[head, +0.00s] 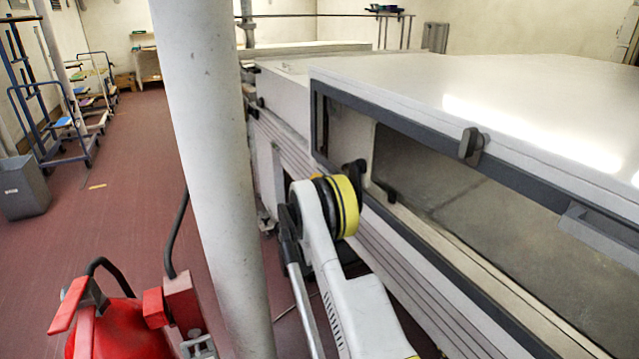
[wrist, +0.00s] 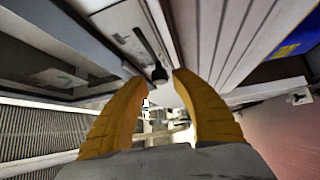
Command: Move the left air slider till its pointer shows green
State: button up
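In the wrist view, my gripper (wrist: 160,80) is open, its two orange fingers apart with nothing held between them. A dark handle with a round end (wrist: 158,73) shows just beyond and between the fingertips. It sits on a pale plate (wrist: 118,30) on the machine's side. I cannot tell if it touches a finger, or for sure that it is the left air slider. No pointer or green mark can be made out. In the head view, my arm reaches to the machine's side and my gripper's fingers are hidden.
The long pale machine (head: 430,85) fills the right, with a dark-framed window (head: 450,200) and a dark knob (head: 470,145) on its hood. A white column (head: 205,150) stands close left of my arm. Trolleys and a grey bin (head: 22,188) stand beyond open floor.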

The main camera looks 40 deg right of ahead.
jog(key=shift+b+x, duration=0.35)
jog(key=shift+x, duration=1.3)
grip_shut()
jog(key=shift+s+a, duration=0.25)
jog(key=shift+s, duration=0.6)
jog(key=shift+s+a, duration=0.2)
jog(key=shift+s, duration=0.65)
grip_release()
jog(key=shift+a, duration=0.1)
jog(key=v, duration=1.1)
jog(key=shift+s+a, duration=0.25)
jog(key=shift+a, duration=0.1)
